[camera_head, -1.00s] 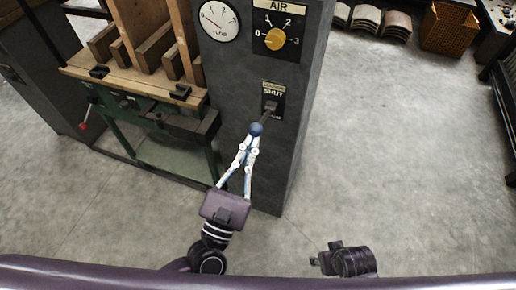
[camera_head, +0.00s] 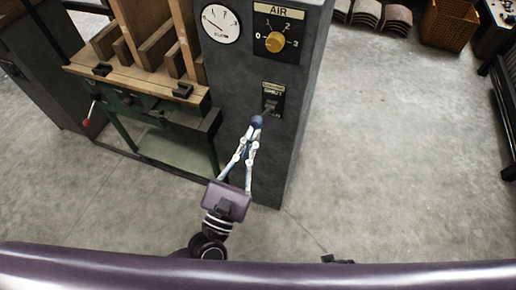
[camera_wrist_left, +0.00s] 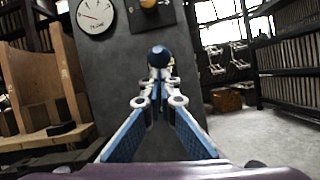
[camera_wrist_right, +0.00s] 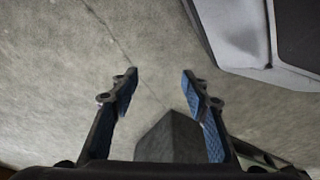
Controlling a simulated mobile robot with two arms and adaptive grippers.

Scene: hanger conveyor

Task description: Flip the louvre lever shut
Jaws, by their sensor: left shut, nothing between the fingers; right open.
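The louvre lever has a dark blue ball knob (camera_head: 257,121) on a short stem. It sticks out and down from a small plate (camera_head: 273,97) marked SHUT at the top, on the front of the grey column (camera_head: 250,75). My left gripper (camera_head: 254,134) is shut and empty, its fingertips right at the underside of the knob. In the left wrist view the knob (camera_wrist_left: 158,57) shows just beyond the fingertips; whether they touch cannot be told. My right gripper (camera_wrist_right: 158,76) is open and empty over bare floor, away from the lever.
Above the lever are an AIR dial with a yellow knob (camera_head: 275,41) and a round white gauge (camera_head: 221,24). A wooden-topped bench (camera_head: 137,75) with a green frame stands left of the column. A wicker basket (camera_head: 449,22) is at the back right.

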